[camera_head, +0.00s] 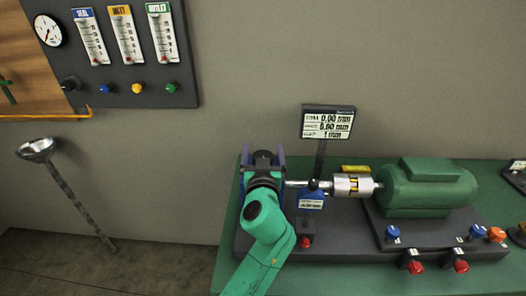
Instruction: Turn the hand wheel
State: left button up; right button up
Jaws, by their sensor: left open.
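My left gripper (263,156) is over the left end of the pump bench, with its arm coming up from the bottom of the view. Its two purple-grey fingers stand apart, so it is open. I cannot make out a hand wheel. The gripper and wrist hide what lies behind and below them at the left end of the shaft. A silver shaft and coupling (352,185) run from there to a green motor (430,187) on a dark base. My right gripper is not in view.
A small display (328,123) stands on a post just right of my gripper. Blue, red and orange knobs line the front of the base. The green bench top (229,250) is bare at its left edge. A gauge panel (130,85) hangs on the wall; a funnel-topped pole (72,195) leans below it.

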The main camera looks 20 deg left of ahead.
pick_arm(q)
jog(key=shift+s+d+f, duration=0.15)
jog(key=shift+s, duration=0.2)
jog(key=b+v, duration=0.4)
jog(key=v, duration=0.9)
jog(key=shift+s+r+b, duration=0.2)
jog(key=shift+s+b, duration=0.1)
jog(key=shift+s, duration=0.1)
